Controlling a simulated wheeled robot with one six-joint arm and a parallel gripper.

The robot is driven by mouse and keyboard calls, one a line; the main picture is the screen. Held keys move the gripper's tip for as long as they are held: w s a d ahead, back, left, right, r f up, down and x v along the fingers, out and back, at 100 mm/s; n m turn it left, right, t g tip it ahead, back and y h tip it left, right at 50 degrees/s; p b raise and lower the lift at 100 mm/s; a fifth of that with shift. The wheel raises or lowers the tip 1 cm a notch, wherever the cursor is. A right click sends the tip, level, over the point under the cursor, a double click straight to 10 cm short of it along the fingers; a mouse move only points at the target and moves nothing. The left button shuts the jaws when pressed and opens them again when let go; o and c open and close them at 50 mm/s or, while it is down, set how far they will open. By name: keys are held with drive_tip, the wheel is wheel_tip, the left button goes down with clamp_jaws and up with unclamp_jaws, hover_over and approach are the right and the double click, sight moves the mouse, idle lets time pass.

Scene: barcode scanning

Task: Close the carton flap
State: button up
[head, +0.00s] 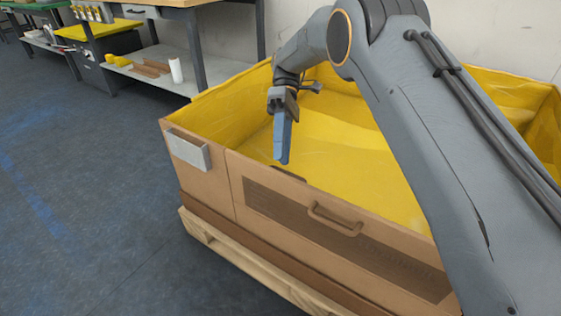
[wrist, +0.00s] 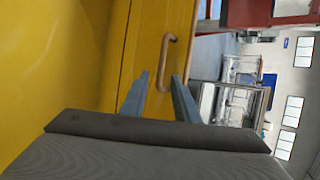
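The large brown carton (head: 205,185) has a yellow inner lining and an open top. Its front panel, the likely flap (head: 300,222), carries a dark brown band and a brown handle (head: 335,220). The panel looks upright and level with the wall beside it; I cannot tell how far it is open. My gripper (head: 283,160) points down just above the carton's front rim, left of and above the handle.
The carton stands on a wooden pallet (head: 222,245). A grey-white plate (head: 188,150) sits on its left front corner. A workbench (head: 190,60) stands behind to the left. The dark blue floor (head: 90,200) at the left is clear.

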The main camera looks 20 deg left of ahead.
drive_tip(key=r, duration=0.3)
drive_tip(key=shift+d+r+p, duration=0.1)
drive_tip(key=shift+d+p, duration=0.2)
drive_tip(key=shift+p, duration=0.05)
drive_tip(key=shift+s, duration=0.15)
